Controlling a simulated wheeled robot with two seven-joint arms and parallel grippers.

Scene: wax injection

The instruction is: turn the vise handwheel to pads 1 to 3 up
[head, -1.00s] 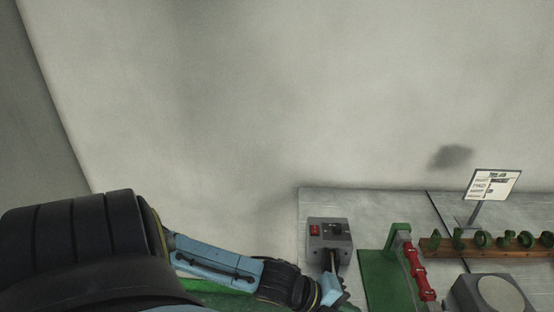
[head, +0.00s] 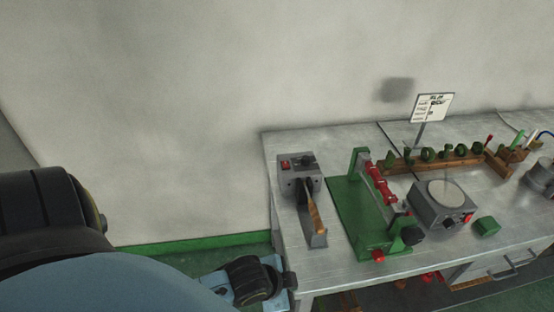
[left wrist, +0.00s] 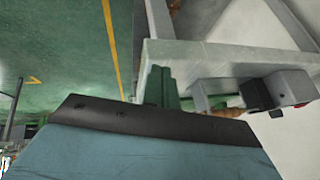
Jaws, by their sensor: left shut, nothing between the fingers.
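The green vise (head: 345,215) stands on the bench, with a row of red pads (head: 380,182) along its bar. A dark round knob (head: 412,235), which looks like the handwheel, is at its near end, with a smaller red knob (head: 378,255) beside it. Which way the numbered pads face is too small to tell. My left arm reaches low past the bench's front left corner; its gripper is hidden in the head view. My right gripper is not in view.
A grey box with a red switch (head: 298,172) and a wooden-handled tool (head: 315,215) stand left of the vise. A grey unit with a round plate (head: 440,203) and a green block (head: 486,227) are right. A rack of green pieces (head: 430,158) and a sign (head: 432,107) stand behind.

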